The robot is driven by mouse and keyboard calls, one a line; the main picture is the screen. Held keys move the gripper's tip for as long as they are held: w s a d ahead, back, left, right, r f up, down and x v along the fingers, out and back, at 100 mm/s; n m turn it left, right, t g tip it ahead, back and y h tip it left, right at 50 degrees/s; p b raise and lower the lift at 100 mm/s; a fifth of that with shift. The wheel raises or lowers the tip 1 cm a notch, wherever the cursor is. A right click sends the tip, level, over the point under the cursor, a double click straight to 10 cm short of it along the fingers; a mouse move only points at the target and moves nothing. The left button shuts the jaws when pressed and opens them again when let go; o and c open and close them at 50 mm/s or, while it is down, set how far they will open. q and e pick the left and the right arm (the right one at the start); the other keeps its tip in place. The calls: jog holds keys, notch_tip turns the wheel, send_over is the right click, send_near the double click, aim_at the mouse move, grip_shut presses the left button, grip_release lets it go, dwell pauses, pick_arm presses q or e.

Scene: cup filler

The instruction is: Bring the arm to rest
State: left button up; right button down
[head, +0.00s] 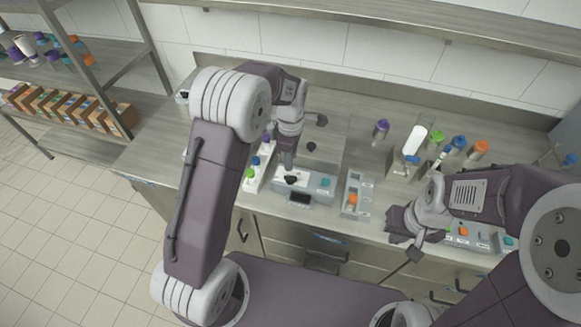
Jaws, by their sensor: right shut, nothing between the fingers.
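My left arm reaches up and over the counter (228,220). My right arm comes in from the right. Its gripper (401,236) is shut and empty, near the counter's front edge, to the right of a grey block (357,190) with an orange item.
Several colour-capped containers, including a purple-capped one (381,129), stand at the back right. A white rack (256,176) stands left of the device. A control box (465,231) lies beside my right gripper. A metal shelf with boxes (75,108) is at left.

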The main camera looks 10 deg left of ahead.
pick_arm(q)
jog(key=shift+r, duration=0.15)
dwell(0.3)
jog(key=s+a+r+t, duration=0.1)
jog(key=s+a+r, duration=0.2)
jog(key=s+r, duration=0.25)
jog(key=s+a+f+m, duration=0.1)
jog(key=s+f+m, duration=0.1)
jog(key=s+m, duration=0.4)
jog(key=s+f+m, duration=0.3)
jog(key=s+m, duration=0.4)
jog(key=m, duration=0.4)
jog(key=shift+a+f+m+b, duration=0.15)
jog(key=shift+a+m+b, duration=0.15)
jog(key=shift+a+b, duration=0.15)
jog(key=shift+d, duration=0.1)
